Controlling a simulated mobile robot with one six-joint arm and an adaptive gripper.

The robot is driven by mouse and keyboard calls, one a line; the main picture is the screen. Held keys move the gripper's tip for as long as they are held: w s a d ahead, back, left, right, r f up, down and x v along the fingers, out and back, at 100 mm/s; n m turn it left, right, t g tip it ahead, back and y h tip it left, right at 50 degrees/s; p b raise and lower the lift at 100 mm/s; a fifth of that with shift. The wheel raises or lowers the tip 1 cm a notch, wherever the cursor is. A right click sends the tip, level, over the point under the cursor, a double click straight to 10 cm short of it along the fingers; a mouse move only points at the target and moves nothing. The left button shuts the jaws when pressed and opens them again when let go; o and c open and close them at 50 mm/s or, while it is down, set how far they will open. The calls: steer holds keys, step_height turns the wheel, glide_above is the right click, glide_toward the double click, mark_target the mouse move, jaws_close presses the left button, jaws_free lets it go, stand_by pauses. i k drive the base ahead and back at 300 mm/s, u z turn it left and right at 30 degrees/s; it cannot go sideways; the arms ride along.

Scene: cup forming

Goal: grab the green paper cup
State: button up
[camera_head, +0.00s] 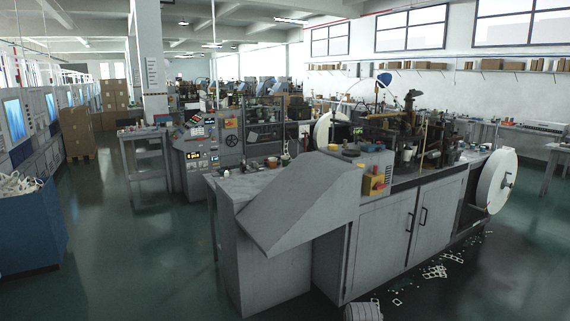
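I cannot make out a green paper cup in this view. Several small items (271,162) stand on the grey worktop at the left of the near machine, too small to tell apart for certain. My gripper is not in view.
A grey cup-forming machine cabinet (385,240) with a sloped grey chute (300,195) fills the middle. A large white paper roll (496,182) hangs at its right end. A blue bin (30,228) stands at left. White scraps (440,271) lie on the floor. The left aisle is open.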

mark_target(285, 159)
steer(key=u, duration=1)
steer(key=i, duration=3.75)
